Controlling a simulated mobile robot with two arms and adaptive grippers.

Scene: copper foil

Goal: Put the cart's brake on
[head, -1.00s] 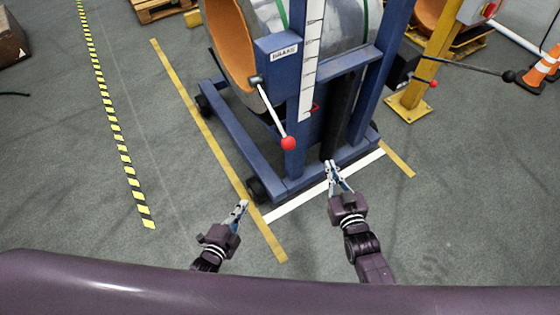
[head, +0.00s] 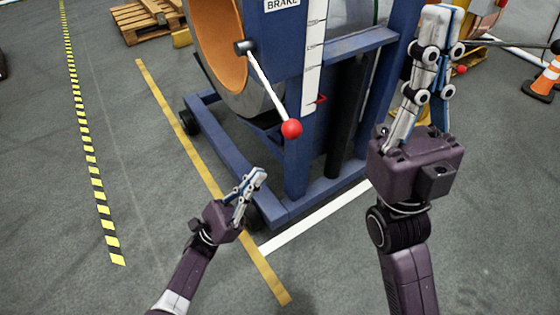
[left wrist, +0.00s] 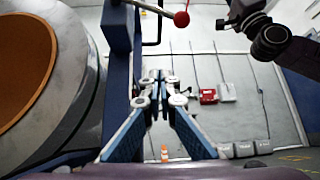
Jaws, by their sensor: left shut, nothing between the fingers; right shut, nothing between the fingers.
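The blue cart (head: 205,130) carries a large foil roll with an orange core (head: 217,50). A "BRAKE" label (head: 283,4) is on its frame, at the top edge of the head view. Below the label, the brake lever (head: 268,85) slants down to the right from a dark pivot and ends in a red ball knob (head: 291,128). The knob also shows in the left wrist view (left wrist: 181,19). My left gripper (head: 262,173) is shut and empty, below and left of the knob and apart from it. My right gripper (head: 440,12) is shut and empty, raised to the right of the lever.
A yellow floor line (head: 180,140) and a white line (head: 315,218) run beside the cart's base. An orange cone (head: 544,82) stands at the right. A wooden pallet (head: 146,18) lies at the back left.

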